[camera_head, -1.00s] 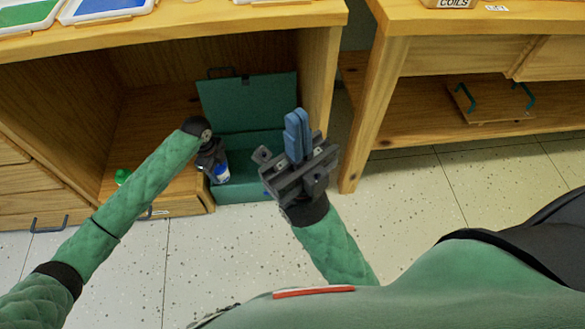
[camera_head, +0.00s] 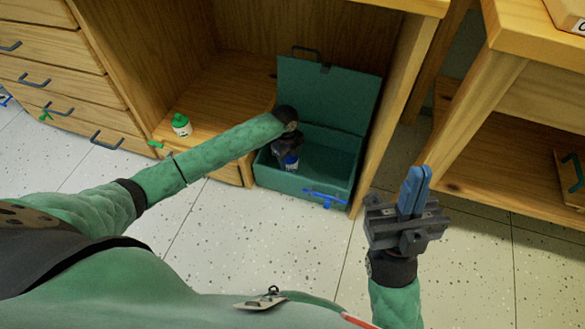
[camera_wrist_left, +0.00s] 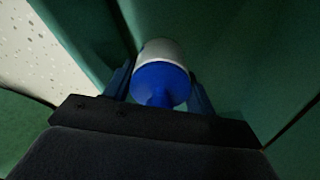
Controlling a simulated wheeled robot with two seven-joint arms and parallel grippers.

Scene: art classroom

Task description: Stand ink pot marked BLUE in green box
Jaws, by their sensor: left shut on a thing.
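The green box (camera_head: 265,178) stands open on the cupboard's low shelf, its lid (camera_head: 335,92) raised at the back. My left gripper (camera_head: 288,158) reaches into its left part. It is shut on an ink pot (camera_head: 291,162) with a blue cap and a pale body. In the left wrist view the pot (camera_wrist_left: 160,78) sits between the two fingers, cap toward the camera, with green walls around it. Its label is not readable, and whether its base touches the box floor is hidden. My right gripper (camera_head: 414,190) is held out right of the box, its blue fingers together and empty.
A white pot with a green cap (camera_head: 181,125) stands on the wooden shelf left of the box. The cupboard's side panel (camera_head: 395,110) rises close on the right. The box's right part is free.

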